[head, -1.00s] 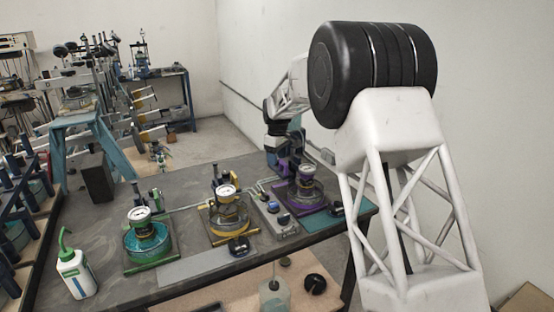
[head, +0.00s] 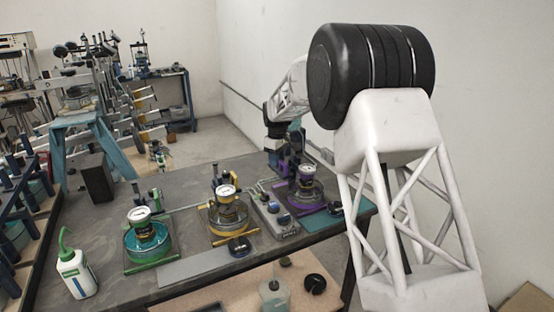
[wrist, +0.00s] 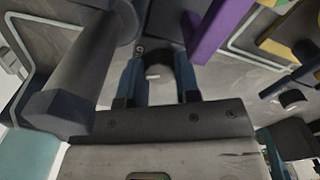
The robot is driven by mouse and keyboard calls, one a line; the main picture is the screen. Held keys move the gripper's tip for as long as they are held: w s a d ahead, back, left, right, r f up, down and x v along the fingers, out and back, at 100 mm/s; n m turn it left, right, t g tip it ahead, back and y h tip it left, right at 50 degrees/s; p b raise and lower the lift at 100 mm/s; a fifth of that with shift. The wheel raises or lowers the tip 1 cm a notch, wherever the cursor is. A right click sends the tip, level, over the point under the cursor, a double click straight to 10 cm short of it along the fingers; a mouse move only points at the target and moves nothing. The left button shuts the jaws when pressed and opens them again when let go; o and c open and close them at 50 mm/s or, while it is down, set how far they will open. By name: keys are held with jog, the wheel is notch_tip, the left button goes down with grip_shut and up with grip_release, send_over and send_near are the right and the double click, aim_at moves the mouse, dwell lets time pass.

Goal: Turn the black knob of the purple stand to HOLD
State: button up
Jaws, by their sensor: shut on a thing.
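The purple stand (head: 306,208) stands at the right end of the bench, with a round gauge on top and a glass dish. In the wrist view its purple upright (wrist: 215,28) rises right beside my gripper. My gripper (wrist: 158,72) has its two blue fingers on either side of a dark rounded piece, the black knob (wrist: 158,56), and is shut on it. In the head view my gripper is at the back of the purple stand, mostly hidden by my arm and the stand. The knob's pointer and the HOLD mark cannot be made out.
A yellow stand (head: 226,216) and a green stand (head: 148,240) stand to the left on the bench. A grey control box (head: 274,216) sits close beside the purple stand. A white bottle (head: 76,272) is at the front left. A dark cylinder (wrist: 75,75) is close to my gripper.

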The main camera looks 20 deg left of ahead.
jog(key=shift+m, duration=1.4)
jog(key=o, duration=0.9)
jog(key=shift+r, duration=0.15)
jog(key=shift+r, duration=3.75)
